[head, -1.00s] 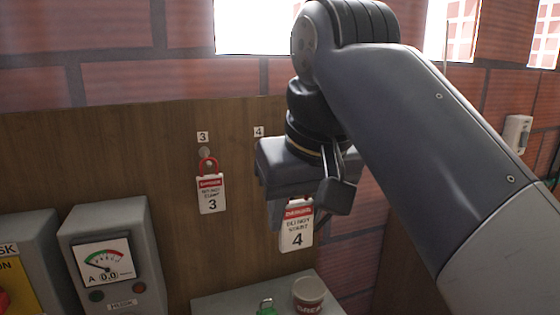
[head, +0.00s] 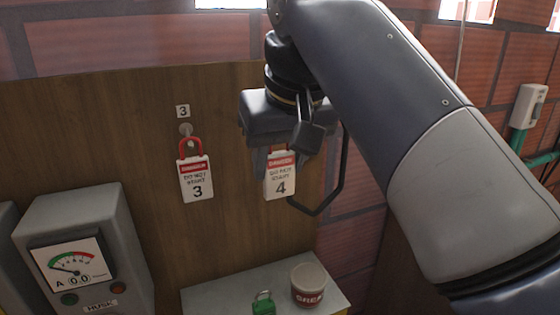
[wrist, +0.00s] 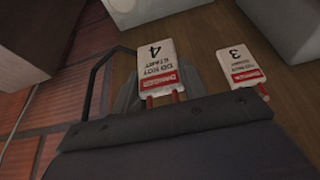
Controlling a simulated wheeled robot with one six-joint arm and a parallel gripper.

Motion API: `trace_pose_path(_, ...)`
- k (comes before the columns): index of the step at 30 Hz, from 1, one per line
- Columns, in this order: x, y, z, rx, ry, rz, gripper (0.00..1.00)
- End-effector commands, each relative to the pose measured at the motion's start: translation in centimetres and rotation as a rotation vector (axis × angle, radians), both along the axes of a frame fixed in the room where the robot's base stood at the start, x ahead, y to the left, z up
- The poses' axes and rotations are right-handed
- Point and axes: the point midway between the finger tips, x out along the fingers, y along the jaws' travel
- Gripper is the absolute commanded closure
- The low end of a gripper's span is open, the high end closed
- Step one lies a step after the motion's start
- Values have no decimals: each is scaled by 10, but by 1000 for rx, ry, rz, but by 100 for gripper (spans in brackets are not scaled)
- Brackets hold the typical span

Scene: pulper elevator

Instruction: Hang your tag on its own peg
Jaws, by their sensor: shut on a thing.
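The white and red danger tag numbered 4 (head: 280,178) hangs upright below my gripper (head: 282,152), close to the wooden board. My gripper is shut on it near its top. In the wrist view tag 4 (wrist: 157,68) shows upside down, with red strands of its loop (wrist: 162,98) running into the gripper. Peg 4 and its number label are hidden behind my gripper and arm in the head view. I cannot tell whether the loop touches the peg. Tag 3 (head: 195,180) hangs by its red loop from peg 3 (head: 186,130), under the label 3 (head: 183,111).
The wooden board (head: 100,130) ends at a brick wall on the right. A grey meter box (head: 85,250) stands at lower left.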

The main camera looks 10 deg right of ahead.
Motion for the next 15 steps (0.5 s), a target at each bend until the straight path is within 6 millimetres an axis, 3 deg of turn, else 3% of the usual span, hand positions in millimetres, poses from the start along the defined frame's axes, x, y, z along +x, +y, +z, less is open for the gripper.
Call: trace_pose_path(15, 30, 9, -3, 0, 0, 0, 84)
